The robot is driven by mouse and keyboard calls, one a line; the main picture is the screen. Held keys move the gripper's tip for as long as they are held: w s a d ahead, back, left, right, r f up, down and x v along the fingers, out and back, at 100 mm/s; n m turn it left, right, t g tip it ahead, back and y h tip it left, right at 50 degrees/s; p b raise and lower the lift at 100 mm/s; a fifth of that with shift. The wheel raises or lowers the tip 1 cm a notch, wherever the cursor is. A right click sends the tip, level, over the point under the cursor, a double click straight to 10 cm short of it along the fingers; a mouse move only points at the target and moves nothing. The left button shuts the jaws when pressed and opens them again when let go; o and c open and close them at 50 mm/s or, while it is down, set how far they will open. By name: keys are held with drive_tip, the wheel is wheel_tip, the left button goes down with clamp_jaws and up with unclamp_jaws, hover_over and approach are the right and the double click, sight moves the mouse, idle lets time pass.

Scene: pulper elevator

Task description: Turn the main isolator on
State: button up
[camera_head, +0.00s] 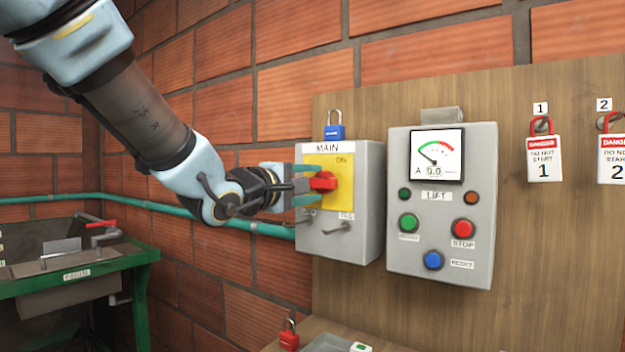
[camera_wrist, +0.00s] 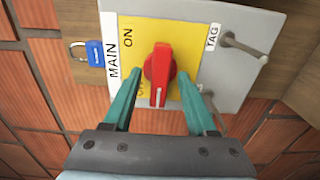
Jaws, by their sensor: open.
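The main isolator is a grey box (camera_head: 365,215) labelled MAIN, with a yellow plate (camera_head: 343,198) and a red rotary handle (camera_head: 324,181). The handle lies horizontally in the head view. In the wrist view the red handle (camera_wrist: 160,68) stands lengthwise, its white-marked end toward my gripper. The ON label (camera_wrist: 128,41) is clear of the handle, and another label beside the handle is partly hidden. My gripper (camera_head: 315,184) is open, with one teal finger above the handle and one below. The wrist view shows the fingers on both sides, with gaps; contact is not visible.
Metal hooks (camera_head: 337,229) stick out below the plate. The LIFT control box (camera_head: 478,262) is close on the right. Danger tags (camera_head: 543,160) hang farther right. A red padlock (camera_head: 289,338) sits below.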

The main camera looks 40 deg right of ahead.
drive_tip(key=shift+d, duration=0.3)
clamp_jaws()
idle(0.3)
